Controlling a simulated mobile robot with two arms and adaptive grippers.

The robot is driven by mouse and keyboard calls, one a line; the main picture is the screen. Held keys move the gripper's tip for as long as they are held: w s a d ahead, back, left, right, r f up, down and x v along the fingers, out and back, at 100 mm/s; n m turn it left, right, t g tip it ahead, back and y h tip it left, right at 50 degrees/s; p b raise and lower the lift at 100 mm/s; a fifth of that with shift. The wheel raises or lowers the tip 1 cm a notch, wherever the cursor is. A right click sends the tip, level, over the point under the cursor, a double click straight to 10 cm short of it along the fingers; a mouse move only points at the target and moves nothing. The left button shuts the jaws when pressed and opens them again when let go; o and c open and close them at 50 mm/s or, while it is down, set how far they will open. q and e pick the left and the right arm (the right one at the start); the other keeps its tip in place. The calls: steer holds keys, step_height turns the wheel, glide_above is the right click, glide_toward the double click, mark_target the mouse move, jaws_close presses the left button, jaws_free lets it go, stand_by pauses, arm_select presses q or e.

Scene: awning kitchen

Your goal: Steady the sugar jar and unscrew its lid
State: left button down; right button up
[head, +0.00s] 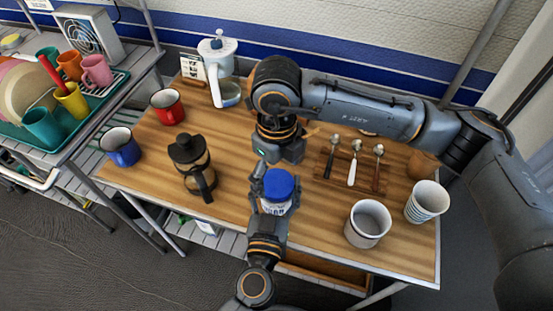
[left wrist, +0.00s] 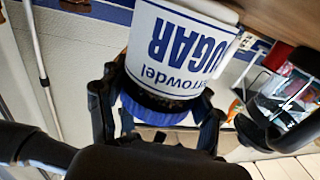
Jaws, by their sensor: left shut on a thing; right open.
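The sugar jar (head: 274,210) stands upright near the front middle of the wooden table, with its blue lid (head: 279,184) on. My left gripper (head: 275,203) reaches in from the front and is shut on the jar, a finger on either side. In the left wrist view the white jar (left wrist: 178,48) appears upside down with its SUGAR label, between the dark fingers. My right gripper (head: 279,160) is open just behind and above the lid. Its fingertips are partly hidden, and I cannot tell whether they touch the lid.
A French press (head: 191,168), a red mug (head: 168,106) and a blue mug (head: 120,147) stand to the left. A spoon board (head: 350,172), a pale mug (head: 368,223) and a striped cup (head: 426,201) are on the right.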

steer(key=shift+f, duration=1.25)
steer(key=c, duration=1.2)
steer(key=n, duration=0.4)
steer(key=o, duration=1.3)
steer(key=shift+c, duration=0.2)
steer(key=shift+r, duration=0.1)
